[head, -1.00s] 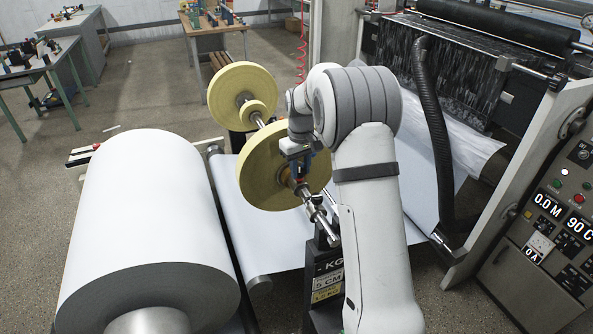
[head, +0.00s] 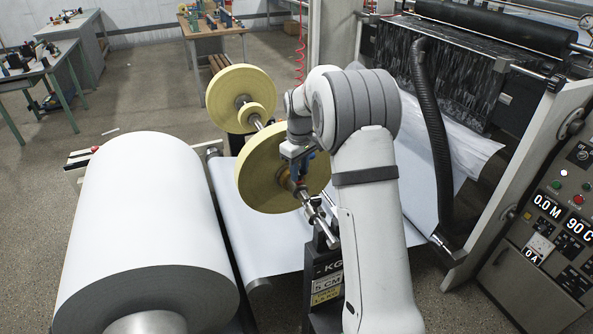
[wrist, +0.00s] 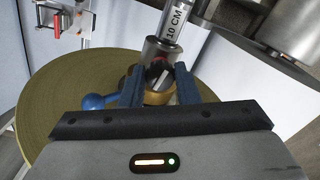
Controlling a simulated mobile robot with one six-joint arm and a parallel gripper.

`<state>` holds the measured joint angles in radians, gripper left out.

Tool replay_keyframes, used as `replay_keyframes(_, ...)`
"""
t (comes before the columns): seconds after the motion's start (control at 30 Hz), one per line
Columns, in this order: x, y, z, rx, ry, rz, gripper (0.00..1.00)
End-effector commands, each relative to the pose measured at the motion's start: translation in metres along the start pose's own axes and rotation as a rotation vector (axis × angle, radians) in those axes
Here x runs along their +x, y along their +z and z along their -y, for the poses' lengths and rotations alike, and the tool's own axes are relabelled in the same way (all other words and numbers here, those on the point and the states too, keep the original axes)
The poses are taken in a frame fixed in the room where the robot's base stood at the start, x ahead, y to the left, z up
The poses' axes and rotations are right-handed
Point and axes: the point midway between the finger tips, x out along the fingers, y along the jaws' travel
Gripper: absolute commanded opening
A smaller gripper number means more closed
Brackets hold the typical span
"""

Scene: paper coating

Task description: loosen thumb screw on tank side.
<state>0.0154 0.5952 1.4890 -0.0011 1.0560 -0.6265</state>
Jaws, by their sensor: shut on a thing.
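In the wrist view, the blue fingers of my gripper (wrist: 159,84) are closed around a small thumb screw (wrist: 158,72) at a brass-coloured collar (wrist: 159,97) on the shaft. The fingers hide part of it. In the head view, my gripper (head: 299,177) is at the near face of a yellow disc (head: 262,172), and the screw is too small to make out. The steel shaft (head: 318,212) runs through the disc. A blue ball-ended handle (wrist: 93,102) sticks out left of the fingers.
A large white paper roll (head: 145,220) lies at the left. A smaller yellow disc (head: 228,92) sits farther along the shaft. A black stand (head: 318,262) with labels supports the near end. A control panel (head: 555,215) and black hose (head: 437,130) are at the right.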

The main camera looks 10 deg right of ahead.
Motion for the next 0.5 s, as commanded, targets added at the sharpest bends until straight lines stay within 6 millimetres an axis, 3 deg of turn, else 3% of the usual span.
replay_keyframes(0.3,0.0002,-0.0004,0.0014,0.0,-0.002,0.001,0.5)
replay_keyframes(0.5,0.0002,-0.0004,0.0013,0.0,-0.002,0.001,0.5)
